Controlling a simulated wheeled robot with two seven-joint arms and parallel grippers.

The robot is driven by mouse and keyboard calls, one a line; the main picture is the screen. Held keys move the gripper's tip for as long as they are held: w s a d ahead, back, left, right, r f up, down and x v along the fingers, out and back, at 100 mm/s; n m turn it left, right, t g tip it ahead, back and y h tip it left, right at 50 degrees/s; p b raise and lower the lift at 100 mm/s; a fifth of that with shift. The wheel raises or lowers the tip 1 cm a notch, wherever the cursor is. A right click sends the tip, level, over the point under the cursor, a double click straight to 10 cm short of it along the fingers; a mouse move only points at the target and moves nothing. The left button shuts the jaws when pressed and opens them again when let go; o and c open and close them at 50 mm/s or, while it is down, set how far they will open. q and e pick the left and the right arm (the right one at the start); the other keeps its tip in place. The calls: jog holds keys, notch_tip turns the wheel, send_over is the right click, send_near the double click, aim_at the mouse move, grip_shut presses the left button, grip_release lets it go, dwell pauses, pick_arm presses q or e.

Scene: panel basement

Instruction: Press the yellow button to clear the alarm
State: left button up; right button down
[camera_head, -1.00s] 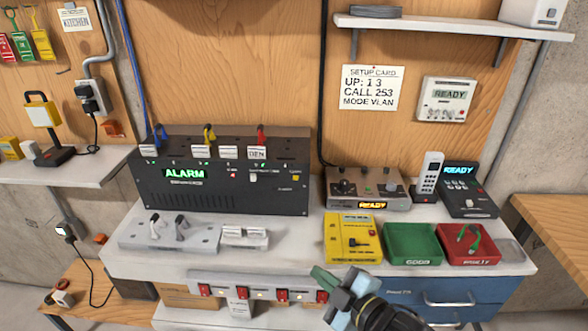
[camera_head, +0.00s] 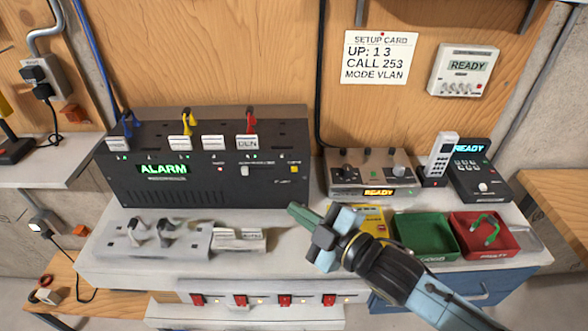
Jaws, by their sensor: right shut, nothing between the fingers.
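The yellow button (camera_head: 295,169) is a small square at the right end of the front face of the black alarm unit (camera_head: 225,186). The unit's display (camera_head: 163,169) reads ALARM in green. My right gripper (camera_head: 299,213) comes in from the lower right, over the bench. It is shut and empty, with its green tips pointing up and left. In the picture the tips lie just below the button, apart from it. My left gripper is not in view.
A grey control box (camera_head: 371,176) reading READY stands right of the alarm unit. A green tray (camera_head: 424,238) and a red tray (camera_head: 486,236) lie on the bench. My right gripper partly hides a yellow box (camera_head: 372,222). Grey connectors (camera_head: 150,237) lie front left.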

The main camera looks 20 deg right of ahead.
aim_at(294, 169)
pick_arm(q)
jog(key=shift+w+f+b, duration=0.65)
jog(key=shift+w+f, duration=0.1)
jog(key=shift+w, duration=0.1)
pick_arm(e)
jog(key=shift+w+d, duration=0.35)
jog(key=shift+w, duration=0.9)
jog(key=shift+w+d, duration=0.35)
jog(key=shift+w, duration=0.95)
jog(key=shift+w+d, duration=0.35)
jog(key=shift+w, duration=0.9)
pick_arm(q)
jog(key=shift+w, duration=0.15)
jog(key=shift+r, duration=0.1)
pick_arm(e)
jog(key=shift+w+d, duration=0.1)
jog(key=shift+w, duration=0.05)
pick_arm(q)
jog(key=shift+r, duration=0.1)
pick_arm(e)
jog(key=shift+w, duration=0.25)
